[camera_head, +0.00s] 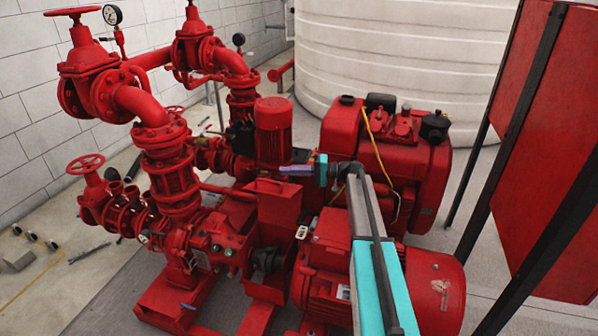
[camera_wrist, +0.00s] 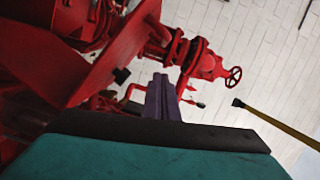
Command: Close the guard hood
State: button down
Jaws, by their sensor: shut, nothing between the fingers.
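The guard hood (camera_head: 284,207) is a red sheet-metal cover, standing raised over the middle of the pumpset. The dark shaft coupling (camera_head: 267,259) shows uncovered below it. In the wrist view a broad slanted red plate (camera_wrist: 105,62) with a small black knob fills the upper left; it looks like the hood. My gripper (camera_head: 289,170) has purple fingers and is shut and empty, just above the hood's top edge in the head view. Its shut fingers also show in the wrist view (camera_wrist: 163,98), right of the plate. I cannot tell whether they touch it.
The red pump and valves (camera_head: 165,160) stand at the left. A red motor (camera_head: 330,265) and a red engine (camera_head: 385,150) lie right of and behind the hood. A white tank (camera_head: 400,50) is at the back, a red cabinet (camera_head: 555,130) at the right. Floor is open at the lower left.

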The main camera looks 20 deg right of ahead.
aim_at(284, 190)
jog(key=shift+s+a+f, duration=0.2)
jog(key=shift+s+a, duration=0.55)
jog(key=shift+s+a+f, duration=0.2)
jog(key=shift+s+a, duration=0.5)
